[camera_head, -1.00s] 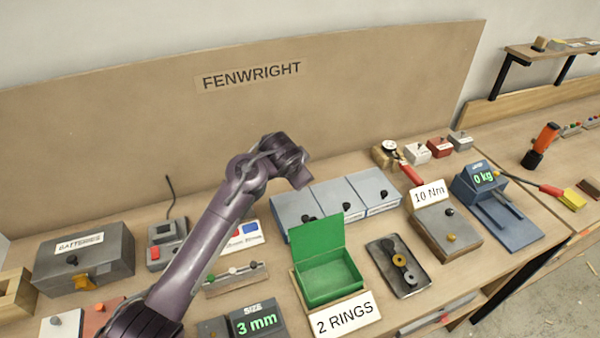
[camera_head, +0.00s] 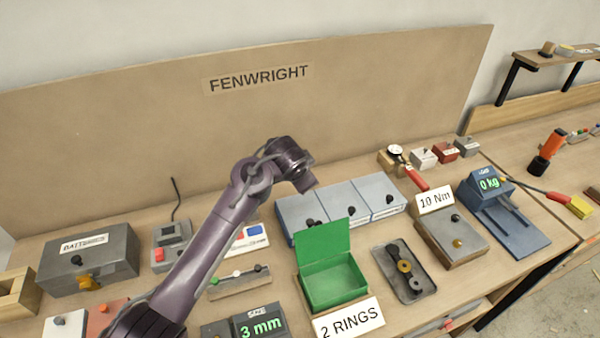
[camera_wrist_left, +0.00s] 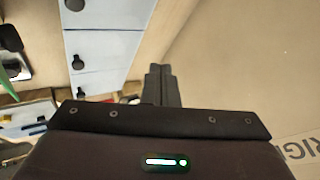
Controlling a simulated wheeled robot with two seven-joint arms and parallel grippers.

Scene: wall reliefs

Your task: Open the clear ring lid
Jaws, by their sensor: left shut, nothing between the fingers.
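Three blue-grey lidded boxes stand in a row at the middle of the bench: a left one (camera_head: 297,209), a middle one (camera_head: 340,198) and a right one (camera_head: 377,190). All three lids look shut, each with a small black knob at its front. Their labels are unreadable, so I cannot tell which lid is the clear ring one. My left gripper (camera_head: 306,187) hangs above and behind the left box, apart from it. In the wrist view its fingers (camera_wrist_left: 161,84) are shut and empty, with pale lids (camera_wrist_left: 105,50) beside them. My right gripper is out of view.
An open green box (camera_head: 335,285) marked "2 RINGS" stands in front of the row. A dark tray with rings (camera_head: 404,270) lies to its right. A tall brown backboard (camera_head: 250,130) rises behind. A grey batteries box (camera_head: 88,262) stands at left.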

